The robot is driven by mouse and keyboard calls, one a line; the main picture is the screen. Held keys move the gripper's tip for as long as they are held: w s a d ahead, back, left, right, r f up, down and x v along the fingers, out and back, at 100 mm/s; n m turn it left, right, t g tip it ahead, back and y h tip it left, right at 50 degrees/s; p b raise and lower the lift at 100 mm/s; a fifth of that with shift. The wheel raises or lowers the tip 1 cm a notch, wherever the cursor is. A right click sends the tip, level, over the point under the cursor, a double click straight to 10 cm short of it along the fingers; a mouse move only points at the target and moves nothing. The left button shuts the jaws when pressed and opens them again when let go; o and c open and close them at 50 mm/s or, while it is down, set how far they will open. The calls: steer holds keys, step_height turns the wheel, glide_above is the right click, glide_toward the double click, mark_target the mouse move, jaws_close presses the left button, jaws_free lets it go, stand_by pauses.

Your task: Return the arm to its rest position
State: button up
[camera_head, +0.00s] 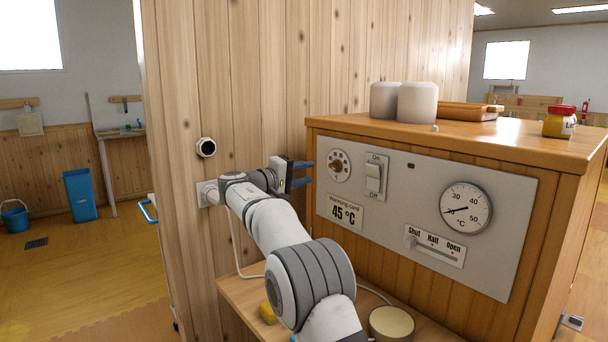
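My arm reaches up from the bottom of the view. My gripper (312,172) is in front of the wooden wall, just left of the warming card panel (400,187). Its two blue fingers point right toward the panel's left edge and stand apart, with nothing seen between them. The slider's handle is at the left, by Shut. I cannot tell whether the fingertips touch the cabinet.
Two pale jars (417,102), a wooden tray (468,111) and a yellow jar with a red lid (559,122) stand on the cabinet top (500,136). A low shelf (236,291) holds a yellow block (267,313) and a round tin (391,323). Open floor lies left.

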steer(key=s+d+r+g+y+p, duration=0.1)
steer(key=s+d+g+y+p, duration=0.25)
steer(key=s+d+p, duration=0.45)
steer(key=s+d+r+g+y+p, duration=0.1)
steer(key=s+d+g+y+p, duration=0.2)
steer(key=s, duration=0.9)
steer(key=s+a+f+m+y+p, duration=0.1)
steer(key=s+y+p, duration=0.3)
steer(key=s, duration=1)
steer(key=s+a+f+m+y+p, duration=0.2)
steer(key=s+p, duration=0.4)
steer(key=s, duration=0.9)
steer(key=shift+f+m+g+y, duration=0.45)
steer(key=shift+f+m+y, duration=0.4)
steer(key=shift+y, duration=0.4)
steer(key=shift+r, duration=0.1)
